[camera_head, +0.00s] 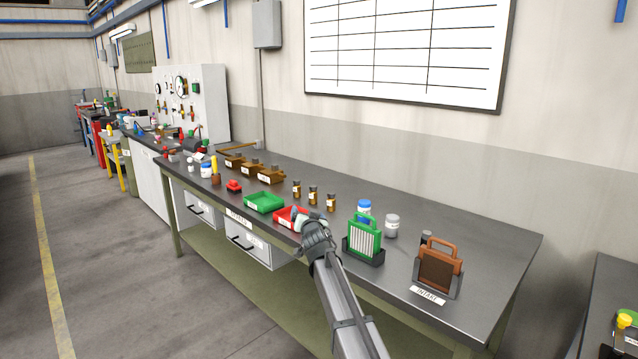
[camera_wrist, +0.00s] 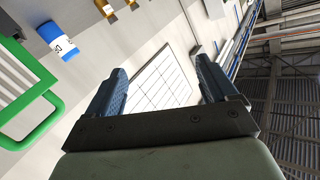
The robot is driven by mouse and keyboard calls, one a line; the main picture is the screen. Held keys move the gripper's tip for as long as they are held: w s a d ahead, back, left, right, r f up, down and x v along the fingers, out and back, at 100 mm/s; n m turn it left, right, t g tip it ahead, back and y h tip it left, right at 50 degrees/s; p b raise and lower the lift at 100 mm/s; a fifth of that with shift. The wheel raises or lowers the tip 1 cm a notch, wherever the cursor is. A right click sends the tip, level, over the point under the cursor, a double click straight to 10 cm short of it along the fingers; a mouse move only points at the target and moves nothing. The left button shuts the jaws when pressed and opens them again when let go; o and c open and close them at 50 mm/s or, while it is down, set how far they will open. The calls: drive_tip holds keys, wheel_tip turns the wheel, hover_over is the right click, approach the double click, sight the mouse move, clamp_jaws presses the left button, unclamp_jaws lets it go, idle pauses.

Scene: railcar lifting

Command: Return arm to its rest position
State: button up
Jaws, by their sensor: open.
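My arm reaches up from the bottom of the head view, and my gripper (camera_head: 299,215) is by the red tray (camera_head: 283,222), near the front edge of the workbench (camera_head: 480,234). In that view it covers part of the tray, and its fingers are hard to make out. In the wrist view my gripper (camera_wrist: 160,66) has its two dark fingers well apart, with nothing between them. The whiteboard (camera_wrist: 160,82) shows in the background through the gap.
A green handled frame (camera_head: 363,238) in a dark holder stands just right of my arm, with a blue-lidded jar (camera_head: 364,211) and a grey jar (camera_head: 392,226) behind it. A brown handled frame (camera_head: 437,268) stands farther right. A green tray (camera_head: 264,202) and small bottles (camera_head: 313,195) are nearby.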

drive_tip(key=s+d+f+g+h, duration=0.1)
drive_tip(key=s+d+f+g, duration=0.15)
drive_tip(key=f, duration=0.65)
drive_tip(key=s+d+f+g+h, duration=0.15)
drive_tip(key=s+f, duration=0.25)
drive_tip(key=f, duration=0.6)
drive_tip(key=s+d+f+g, duration=0.1)
drive_tip(key=s+d+f, duration=0.15)
drive_tip(key=f, duration=0.65)
drive_tip(key=s+d+f+n+g+h, duration=0.1)
drive_tip(key=s+d+f+g, duration=0.25)
drive_tip(key=s+f, duration=0.65)
drive_tip(key=s+d+f+g, duration=0.3)
drive_tip(key=s+d+f, duration=0.2)
drive_tip(key=s+f, duration=0.45)
drive_tip(key=s+d+f+g, duration=0.2)
drive_tip(key=s+f+g, duration=0.2)
drive_tip(key=s, duration=1)
drive_tip(key=s+d+f+g, duration=0.2)
drive_tip(key=s+f+g, duration=0.2)
drive_tip(key=s, duration=1.1)
drive_tip(key=s+d+f+n+g, duration=0.1)
drive_tip(key=s+f+g, duration=0.3)
drive_tip(key=s, duration=1.1)
wheel_tip(320, 180, down, 3)
drive_tip(key=shift+d+f+y, duration=0.1)
drive_tip(key=shift+d+y, duration=0.35)
